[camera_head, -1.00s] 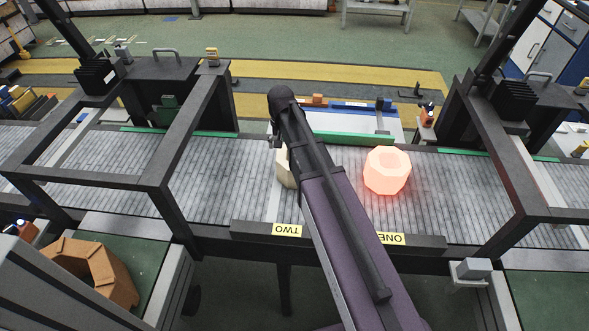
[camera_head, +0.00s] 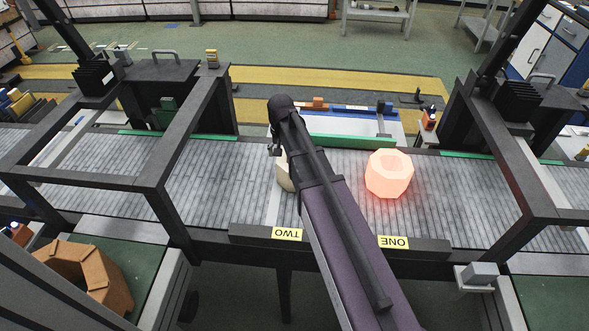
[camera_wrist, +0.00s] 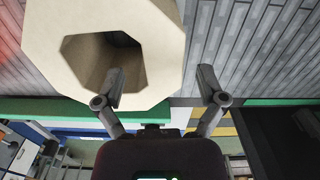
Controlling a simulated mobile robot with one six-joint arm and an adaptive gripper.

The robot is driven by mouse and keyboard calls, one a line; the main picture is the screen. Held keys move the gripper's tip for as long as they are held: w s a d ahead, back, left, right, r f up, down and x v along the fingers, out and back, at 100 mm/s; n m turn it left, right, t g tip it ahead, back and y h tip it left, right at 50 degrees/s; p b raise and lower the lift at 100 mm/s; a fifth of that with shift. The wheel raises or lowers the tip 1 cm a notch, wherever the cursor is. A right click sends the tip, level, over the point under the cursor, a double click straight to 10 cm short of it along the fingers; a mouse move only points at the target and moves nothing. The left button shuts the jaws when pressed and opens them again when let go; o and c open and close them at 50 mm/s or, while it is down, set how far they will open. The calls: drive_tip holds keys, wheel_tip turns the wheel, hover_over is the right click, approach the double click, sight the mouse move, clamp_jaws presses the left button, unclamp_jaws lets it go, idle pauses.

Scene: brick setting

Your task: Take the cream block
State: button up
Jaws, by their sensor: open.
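The cream block (camera_head: 283,176) sits on the grey slatted conveyor, behind the TWO label, and my arm hides most of it in the head view. In the wrist view the cream block (camera_wrist: 165,55) is large and close, an eight-sided ring with an open hole facing the camera. My gripper (camera_wrist: 161,80) is open, with nothing clamped in it. In that view its left fingertip overlaps the hole, and its right fingertip shows past the block's right side, over the slats. The ring's right wall lies between the two tips in the picture. I cannot tell whether either finger touches it.
A glowing orange-pink ring block (camera_head: 389,173) stands on the conveyor to the right, behind the ONE label (camera_head: 393,242). Dark frames (camera_head: 160,190) rise at both sides. A brown ring block (camera_head: 85,275) lies at lower left. The slats between the left frame and the cream block are clear.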

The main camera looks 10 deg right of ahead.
drive_tip(key=shift+a+f+b, duration=0.2)
drive_tip(key=shift+f+b, duration=1.85)
drive_tip(key=shift+f, duration=0.25)
clamp_jaws()
drive_tip(key=shift+w+r, duration=0.1)
drive_tip(key=shift+r, duration=0.15)
wheel_tip(320, 180, up, 10)
drive_tip(key=p, duration=1)
drive_tip(key=shift+f, duration=0.2)
